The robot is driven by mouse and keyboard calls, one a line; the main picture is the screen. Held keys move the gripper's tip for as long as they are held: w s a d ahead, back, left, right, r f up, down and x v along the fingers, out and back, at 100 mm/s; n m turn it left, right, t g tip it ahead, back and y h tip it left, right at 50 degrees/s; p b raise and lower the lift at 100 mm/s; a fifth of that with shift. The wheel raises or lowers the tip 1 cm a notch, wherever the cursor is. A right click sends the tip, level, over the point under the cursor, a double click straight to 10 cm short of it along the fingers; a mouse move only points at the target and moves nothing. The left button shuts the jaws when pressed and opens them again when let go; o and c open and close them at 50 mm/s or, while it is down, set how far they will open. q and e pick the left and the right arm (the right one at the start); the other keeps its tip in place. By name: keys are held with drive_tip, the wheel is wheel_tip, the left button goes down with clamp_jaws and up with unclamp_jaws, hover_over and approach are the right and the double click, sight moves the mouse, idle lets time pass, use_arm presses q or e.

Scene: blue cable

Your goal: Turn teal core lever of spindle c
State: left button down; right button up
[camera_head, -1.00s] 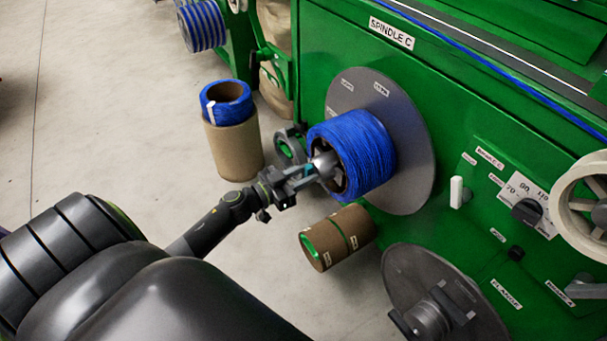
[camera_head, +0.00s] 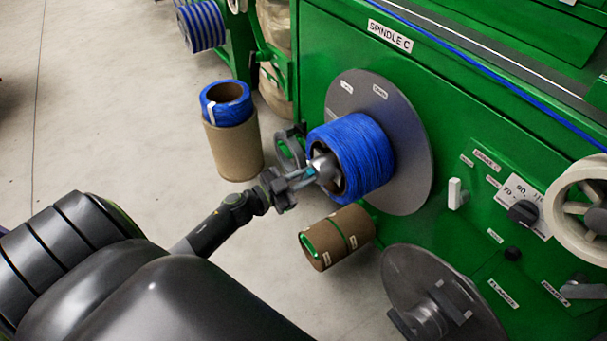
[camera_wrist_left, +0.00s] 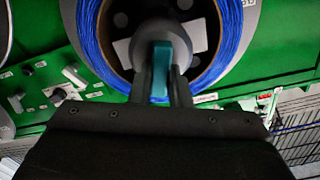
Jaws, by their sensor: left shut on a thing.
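The spindle C, labelled by a sign (camera_head: 390,36), carries a coil of blue cable (camera_head: 357,155) in front of a round grey flange plate (camera_head: 411,150). The teal lever (camera_wrist_left: 160,70) stands upright in the left wrist view, on the grey hub (camera_wrist_left: 168,34) inside the coil. My left gripper (camera_head: 312,174) reaches the hub end from the left. In the left wrist view its two fingers (camera_wrist_left: 160,88) sit on either side of the teal lever and are shut on it. In the head view the gripper mostly hides the lever. My right gripper is not in view.
A cardboard drum (camera_head: 235,150) with blue cable on top stands on the floor at left. A brown cardboard tube (camera_head: 338,238) sticks out below the spindle. A grey flange disc (camera_head: 440,285), a white lever (camera_head: 454,193) and a black knob (camera_head: 522,212) are lower right.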

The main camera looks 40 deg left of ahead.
use_arm(q)
drive_tip(key=shift+d+m, duration=0.1)
drive_tip(key=shift+m, duration=0.9)
drive_tip(key=shift+f+m, duration=0.1)
drive_tip(key=shift+m, duration=0.8)
drive_tip(key=m, duration=0.3)
drive_tip(key=m+b, duration=0.1)
drive_tip(key=m, duration=0.2)
drive_tip(key=f+m+b, duration=0.1)
drive_tip(key=m, duration=0.3)
drive_tip(key=shift+s+d, duration=0.15)
drive_tip(key=shift+d, duration=0.1)
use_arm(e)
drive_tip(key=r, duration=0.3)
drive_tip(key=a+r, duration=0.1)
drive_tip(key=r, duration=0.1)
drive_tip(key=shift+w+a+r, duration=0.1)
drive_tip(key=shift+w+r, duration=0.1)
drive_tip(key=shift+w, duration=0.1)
use_arm(q)
drive_tip(key=shift+m, duration=0.3)
drive_tip(key=c, duration=1.4)
unclamp_jaws()
drive_tip(key=shift+o, duration=0.2)
